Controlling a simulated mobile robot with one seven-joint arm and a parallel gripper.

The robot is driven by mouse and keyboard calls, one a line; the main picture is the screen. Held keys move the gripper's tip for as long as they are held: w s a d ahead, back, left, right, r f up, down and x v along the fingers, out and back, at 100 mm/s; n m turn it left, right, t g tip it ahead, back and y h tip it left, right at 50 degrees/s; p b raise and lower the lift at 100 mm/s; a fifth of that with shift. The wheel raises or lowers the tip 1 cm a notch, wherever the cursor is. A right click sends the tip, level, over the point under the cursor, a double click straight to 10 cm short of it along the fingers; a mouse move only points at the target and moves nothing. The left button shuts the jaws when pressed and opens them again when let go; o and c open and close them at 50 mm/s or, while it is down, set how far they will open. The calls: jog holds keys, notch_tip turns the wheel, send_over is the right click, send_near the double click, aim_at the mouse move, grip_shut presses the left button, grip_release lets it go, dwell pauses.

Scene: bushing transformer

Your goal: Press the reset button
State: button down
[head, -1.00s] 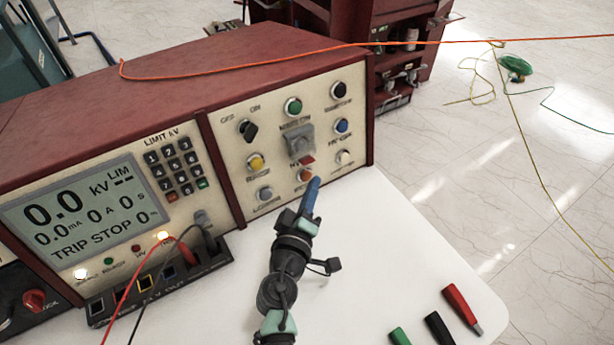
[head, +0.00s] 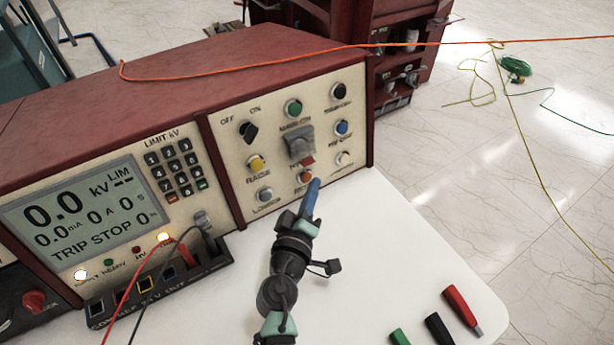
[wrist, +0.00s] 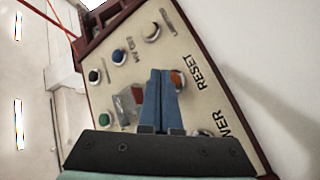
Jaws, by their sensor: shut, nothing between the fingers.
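The reset button (head: 305,177) is a round orange button low on the right part of the cream control panel. In the wrist view it shows beside the word RESET (wrist: 177,80), partly hidden by my fingers. My gripper (head: 315,184) is shut and empty, its blue fingers pointing at the panel just to the right of the button in the head view. In the wrist view the fingertips (wrist: 160,75) are just left of the button. I cannot tell whether they touch it or the panel.
A grey guarded control (head: 299,142), a white button (head: 343,159) and other buttons surround the reset button. Red and black leads run from sockets at the left. Red, black and green probes (head: 462,310) lie on the white table at the right front.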

dwell(0.8)
jog(key=shift+w+a+f+b, duration=0.1)
jog(key=shift+w+a+b, duration=0.15)
jog(key=shift+w+b, duration=0.1)
jog(key=shift+w+a+f+b, duration=0.15)
jog(key=shift+w+a+b, duration=0.15)
jog(key=shift+w+b, duration=0.1)
dwell(0.7)
jog(key=shift+s+d, duration=0.1)
jog(key=shift+s, duration=0.05)
jog(key=shift+s+d+r+p, duration=0.35)
jog(key=shift+s+d, duration=0.1)
jog(key=shift+s, duration=0.15)
jog(key=shift+f, duration=0.1)
jog(key=shift+s+d+r+p, duration=0.2)
jog(key=shift+s+d+p, duration=0.1)
jog(key=shift+s+d, duration=0.3)
jog(key=shift+s+d+r+p, duration=0.2)
jog(key=shift+s+d+p, duration=0.15)
jog(key=shift+s, duration=0.35)
jog(key=shift+s+d+r+p, duration=0.25)
jog(key=shift+s+d, duration=0.25)
jog(key=shift+s, duration=0.15)
